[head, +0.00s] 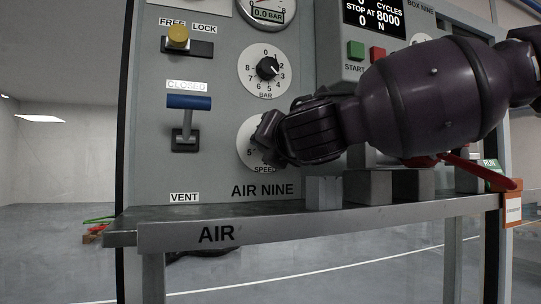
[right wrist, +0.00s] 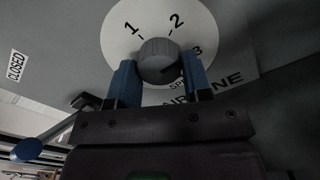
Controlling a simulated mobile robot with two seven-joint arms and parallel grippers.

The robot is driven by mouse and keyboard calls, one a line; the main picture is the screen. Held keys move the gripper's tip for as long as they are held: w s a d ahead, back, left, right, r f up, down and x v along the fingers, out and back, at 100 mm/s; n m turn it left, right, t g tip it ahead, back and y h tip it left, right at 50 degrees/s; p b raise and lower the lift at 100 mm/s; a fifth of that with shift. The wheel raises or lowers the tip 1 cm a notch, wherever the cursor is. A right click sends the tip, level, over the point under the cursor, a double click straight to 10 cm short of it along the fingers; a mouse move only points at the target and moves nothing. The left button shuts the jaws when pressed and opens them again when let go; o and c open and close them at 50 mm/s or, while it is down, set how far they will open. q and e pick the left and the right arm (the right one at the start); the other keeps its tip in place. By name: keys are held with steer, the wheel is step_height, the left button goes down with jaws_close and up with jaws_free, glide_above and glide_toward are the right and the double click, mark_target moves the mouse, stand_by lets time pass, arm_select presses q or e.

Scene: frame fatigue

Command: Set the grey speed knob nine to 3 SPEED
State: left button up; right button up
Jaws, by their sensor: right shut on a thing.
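The grey speed knob nine (right wrist: 158,58) sits in the middle of a white round dial in the right wrist view, with the marks 1, 2 and 3 around it. My right gripper (right wrist: 160,80) has its two blue fingers on either side of the knob and is shut on it. A dark patch shows at the knob's lower right; I cannot tell for sure where its pointer stands. In the head view, the speed dial (head: 246,146) is partly hidden by my right gripper (head: 266,138), which covers the knob. My left gripper is not in view.
Above the speed dial is a BAR dial with a black knob (head: 267,68).

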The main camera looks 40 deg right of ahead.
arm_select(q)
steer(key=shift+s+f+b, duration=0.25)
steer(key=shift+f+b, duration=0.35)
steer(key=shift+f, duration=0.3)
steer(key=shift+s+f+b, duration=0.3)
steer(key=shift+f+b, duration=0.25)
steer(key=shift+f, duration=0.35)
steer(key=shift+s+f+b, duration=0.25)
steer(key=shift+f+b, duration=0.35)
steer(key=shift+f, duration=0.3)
arm_select(e)
steer(key=shift+m, duration=3.1)
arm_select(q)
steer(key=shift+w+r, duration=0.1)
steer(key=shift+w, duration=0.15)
arm_select(e)
steer(key=o, duration=0.9)
steer(key=shift+o, duration=0.2)
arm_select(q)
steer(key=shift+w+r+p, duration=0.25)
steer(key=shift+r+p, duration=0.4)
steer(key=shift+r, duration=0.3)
arm_select(e)
steer(key=v, duration=1)
steer(key=shift+s, duration=0.4)
